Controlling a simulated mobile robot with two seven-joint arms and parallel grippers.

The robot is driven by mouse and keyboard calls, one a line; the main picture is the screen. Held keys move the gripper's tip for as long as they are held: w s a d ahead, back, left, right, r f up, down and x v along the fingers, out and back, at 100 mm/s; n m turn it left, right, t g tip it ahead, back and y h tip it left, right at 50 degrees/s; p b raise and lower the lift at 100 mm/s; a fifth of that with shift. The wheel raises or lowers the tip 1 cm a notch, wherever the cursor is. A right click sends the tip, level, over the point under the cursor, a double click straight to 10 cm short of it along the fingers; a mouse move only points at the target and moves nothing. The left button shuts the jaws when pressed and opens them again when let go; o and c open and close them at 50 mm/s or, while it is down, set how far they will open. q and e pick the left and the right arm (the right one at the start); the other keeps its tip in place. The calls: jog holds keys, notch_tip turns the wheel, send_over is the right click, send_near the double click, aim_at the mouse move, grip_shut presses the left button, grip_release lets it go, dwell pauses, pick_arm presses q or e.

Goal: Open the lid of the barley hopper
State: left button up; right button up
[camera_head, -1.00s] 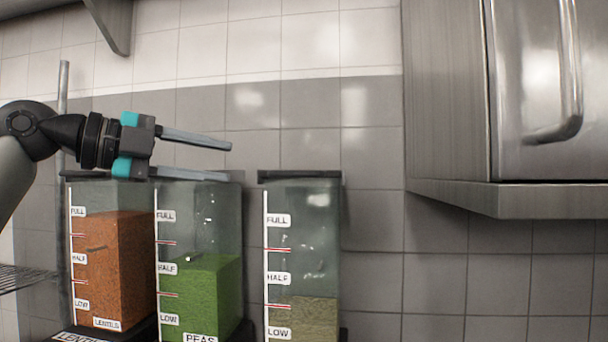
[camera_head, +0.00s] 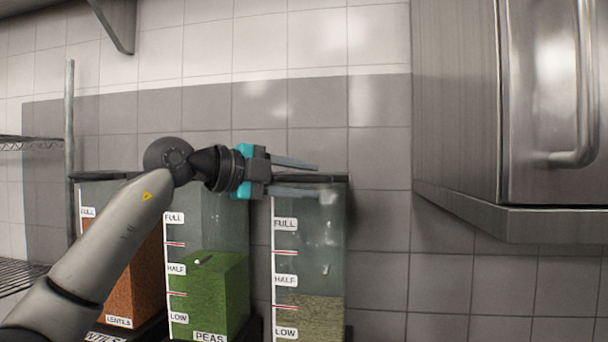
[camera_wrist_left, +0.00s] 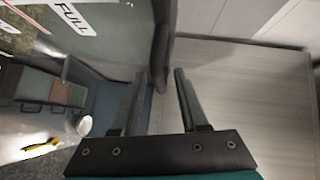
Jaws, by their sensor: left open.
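The third hopper (camera_head: 310,245) is clear, filled to a little below half with pale tan grain. Its name label is out of view, so I cannot read that it is barley. Its dark lid (camera_head: 335,178) lies flat and closed on top. My left gripper (camera_head: 318,180) is open and points right at the lid, partly covering it. In the left wrist view, the lid's dark edge (camera_wrist_left: 166,45) runs toward the gap between the open fingertips (camera_wrist_left: 160,73). I cannot tell if the fingers touch it. My right gripper is in neither view.
The peas hopper (camera_head: 220,290) and lentils hopper (camera_head: 132,285) stand to the left, partly behind my left arm. A steel cabinet (camera_head: 455,100) hangs at the upper right. A wire shelf (camera_head: 20,275) is at the far left. The tiled wall is close behind.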

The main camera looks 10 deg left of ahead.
pick_arm(q)
jog(key=shift+w+d, duration=0.1)
jog(key=shift+w, duration=0.05)
jog(key=shift+c, duration=0.2)
grip_shut()
dwell(1.2)
